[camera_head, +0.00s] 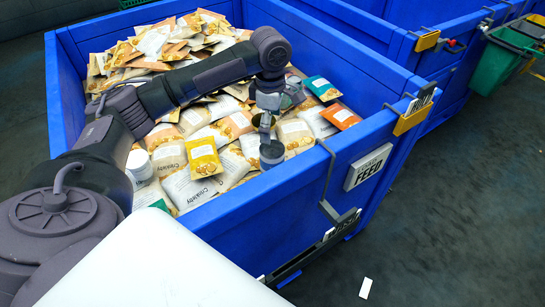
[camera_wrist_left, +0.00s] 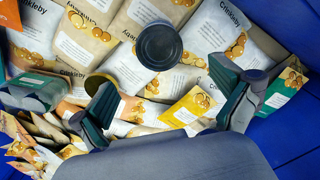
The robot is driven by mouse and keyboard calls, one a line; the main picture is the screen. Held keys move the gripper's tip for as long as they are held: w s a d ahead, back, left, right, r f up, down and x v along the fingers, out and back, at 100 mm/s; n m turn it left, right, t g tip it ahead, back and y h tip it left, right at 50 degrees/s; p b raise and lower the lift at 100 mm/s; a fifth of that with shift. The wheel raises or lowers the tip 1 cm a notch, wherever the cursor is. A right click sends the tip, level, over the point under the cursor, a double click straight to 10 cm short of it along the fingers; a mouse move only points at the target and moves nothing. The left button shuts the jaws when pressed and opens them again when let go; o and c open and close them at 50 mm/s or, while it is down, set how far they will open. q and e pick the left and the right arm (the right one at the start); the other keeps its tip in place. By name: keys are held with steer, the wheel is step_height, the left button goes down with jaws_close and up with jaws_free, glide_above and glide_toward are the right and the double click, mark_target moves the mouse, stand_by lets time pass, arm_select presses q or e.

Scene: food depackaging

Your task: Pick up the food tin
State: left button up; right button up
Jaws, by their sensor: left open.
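A round tin (camera_head: 272,153) with a dark grey top stands among the food packets near the bin's front wall. It also shows in the left wrist view (camera_wrist_left: 159,46), top up, beyond the fingertips and apart from them. My left gripper (camera_head: 266,126) is above the packets, close to this tin. In the left wrist view the left gripper (camera_wrist_left: 168,103) is open with two spread, green-padded fingers and nothing held. A gold-rimmed tin (camera_wrist_left: 100,82) is partly hidden by the left finger. A grey-green can (camera_wrist_left: 35,92) lies farther left. My right gripper is not in view.
The blue bin (camera_head: 340,150) is full of packets, with a yellow packet (camera_head: 203,158) near the gripper. Bin walls rise around the arm. More blue bins and a green container (camera_head: 500,58) stand beyond.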

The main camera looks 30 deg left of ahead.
mark_target(271, 148)
arm_select(q)
step_height(271, 148, down, 9)
steer(key=shift+r+b, duration=0.2)
steer(key=shift+b, duration=0.1)
step_height(271, 148, down, 5)
steer(key=shift+w+d+f, duration=0.1)
steer(key=shift+d, duration=0.05)
steer(key=c, duration=1.4)
steer(key=shift+r, duration=0.2)
